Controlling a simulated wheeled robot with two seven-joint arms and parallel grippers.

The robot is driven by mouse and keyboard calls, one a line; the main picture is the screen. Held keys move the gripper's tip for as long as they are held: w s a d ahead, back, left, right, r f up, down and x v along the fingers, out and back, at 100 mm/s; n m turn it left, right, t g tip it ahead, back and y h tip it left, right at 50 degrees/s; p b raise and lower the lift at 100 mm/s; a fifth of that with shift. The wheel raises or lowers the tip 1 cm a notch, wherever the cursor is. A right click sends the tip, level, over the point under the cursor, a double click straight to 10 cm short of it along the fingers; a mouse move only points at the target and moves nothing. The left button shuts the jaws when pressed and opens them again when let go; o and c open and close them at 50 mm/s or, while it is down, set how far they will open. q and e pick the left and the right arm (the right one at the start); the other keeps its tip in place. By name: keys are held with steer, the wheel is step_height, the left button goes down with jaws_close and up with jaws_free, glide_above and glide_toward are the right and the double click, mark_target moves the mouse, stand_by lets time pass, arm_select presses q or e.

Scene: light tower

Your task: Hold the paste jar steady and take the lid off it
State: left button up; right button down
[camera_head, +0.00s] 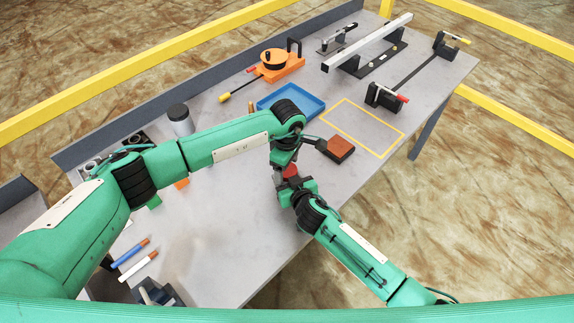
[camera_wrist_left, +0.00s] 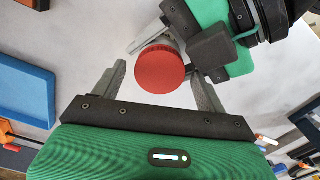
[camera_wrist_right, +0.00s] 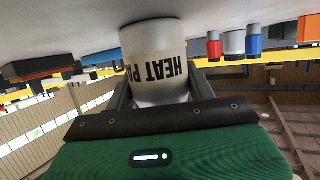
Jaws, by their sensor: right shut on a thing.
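The paste jar (camera_wrist_right: 152,55) is white with black lettering that starts "HEAT PA". In the right wrist view it sits between the fingers of my right gripper (camera_wrist_right: 155,85), which is shut on its body. Its round red lid (camera_wrist_left: 160,69) is on top in the left wrist view and also shows in the head view (camera_head: 291,171). My left gripper (camera_wrist_left: 158,75) is open above the jar, one finger on each side of the lid, with visible gaps. In the head view the grippers and wrists hide most of the jar.
A brown-red block (camera_head: 340,149) lies close to the right of the grippers, beside a yellow outlined square (camera_head: 375,118). A blue tray (camera_head: 318,104) is behind. Blue and white markers (camera_head: 137,266) lie at the front left. The table's front middle is clear.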

arm_select(q)
steer(key=shift+r, duration=0.1)
steer(key=shift+r, duration=2.2)
steer(key=shift+c, duration=0.2)
steer(key=m, duration=0.2)
steer(key=r+m, duration=0.1)
steer(key=m, duration=0.1)
steer(key=r+m, duration=0.1)
steer(key=m, duration=0.1)
steer(key=shift+d+m, duration=0.25)
steer(key=shift+m, duration=0.05)
steer(key=m, duration=0.2)
steer(key=r+m, duration=0.1)
steer(key=m, duration=0.1)
steer(key=shift+a, duration=0.1)
steer(key=shift+a+r+m, duration=0.1)
steer(key=shift+m, duration=0.9)
steer(key=shift+f, duration=3.9)
steer(key=c, duration=1)
